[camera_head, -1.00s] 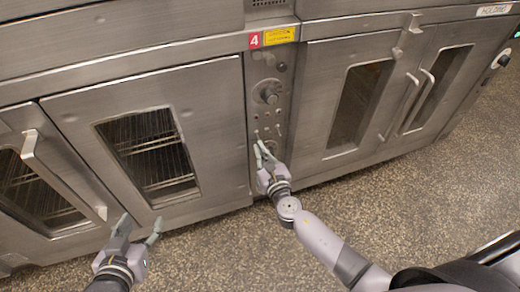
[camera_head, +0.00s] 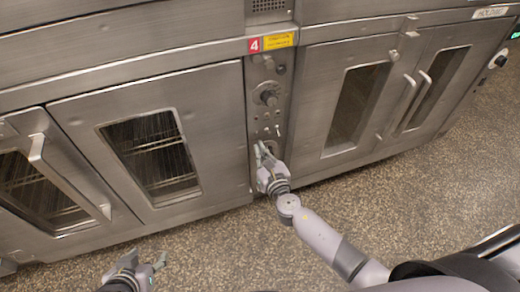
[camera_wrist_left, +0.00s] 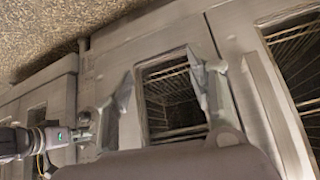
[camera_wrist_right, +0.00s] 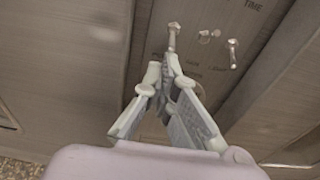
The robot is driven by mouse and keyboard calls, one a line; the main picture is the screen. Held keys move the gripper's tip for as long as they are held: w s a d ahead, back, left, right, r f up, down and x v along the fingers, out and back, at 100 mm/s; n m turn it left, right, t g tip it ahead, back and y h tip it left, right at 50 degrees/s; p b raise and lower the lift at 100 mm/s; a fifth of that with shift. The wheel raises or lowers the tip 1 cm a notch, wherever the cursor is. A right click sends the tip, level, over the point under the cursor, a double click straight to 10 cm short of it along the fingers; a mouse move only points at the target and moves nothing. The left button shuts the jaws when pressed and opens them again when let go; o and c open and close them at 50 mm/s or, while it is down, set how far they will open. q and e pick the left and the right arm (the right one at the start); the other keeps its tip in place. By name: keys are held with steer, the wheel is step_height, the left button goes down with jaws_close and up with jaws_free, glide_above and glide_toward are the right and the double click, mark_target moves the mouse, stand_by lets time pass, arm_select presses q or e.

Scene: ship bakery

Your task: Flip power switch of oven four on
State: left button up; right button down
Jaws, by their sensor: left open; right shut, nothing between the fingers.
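Oven four's control panel (camera_head: 268,95) is a narrow upright metal strip below a red label with a 4 (camera_head: 255,45). It has a round knob (camera_head: 269,97) and small toggle switches (camera_head: 278,130) lower down. In the right wrist view a left toggle (camera_wrist_right: 172,36) and a right toggle (camera_wrist_right: 233,54) stick out; I cannot read which is power. My right gripper (camera_head: 261,150) is shut and empty. Its fingertips (camera_wrist_right: 165,62) lie just below the left toggle in that view; contact is unclear. My left gripper (camera_head: 140,268) is open and empty, low at the left.
Steel oven doors with windows flank the panel: a left door (camera_head: 150,140) and a right door (camera_head: 345,100). Bar handles (camera_head: 70,175) stick out at the left. The speckled floor (camera_head: 215,250) before the ovens is clear. A yellow label (camera_head: 279,40) sits beside the red one.

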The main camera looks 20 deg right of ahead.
steer(key=shift+r+p, duration=0.2)
steer(key=shift+p, duration=0.45)
steer(key=shift+g+p, duration=0.3)
steer(key=shift+p, duration=0.55)
steer(key=shift+s+r+g+p, duration=0.3)
steer(key=shift+r+p, duration=0.05)
steer(key=shift+p, duration=1.45)
steer(key=shift+s+r+p, duration=0.15)
steer(key=shift+r+p, duration=0.2)
steer(key=shift+p, duration=0.1)
arm_select(q)
steer(key=s+a+f+g, duration=0.1)
steer(key=s+f, duration=0.3)
steer(key=f, duration=0.4)
steer(key=s+a+f+g+y, duration=0.1)
steer(key=s+f+g, duration=0.2)
steer(key=f, duration=0.4)
steer(key=shift+s+f+g, duration=0.4)
steer(key=shift+s, duration=0.15)
arm_select(e)
steer(key=shift+s, duration=0.1)
arm_select(q)
steer(key=shift+s+a, duration=0.1)
arm_select(e)
steer(key=v, duration=1.1)
steer(key=shift+s+r, duration=0.15)
steer(key=shift+s, duration=0.25)
arm_select(q)
steer(key=shift+f, duration=0.1)
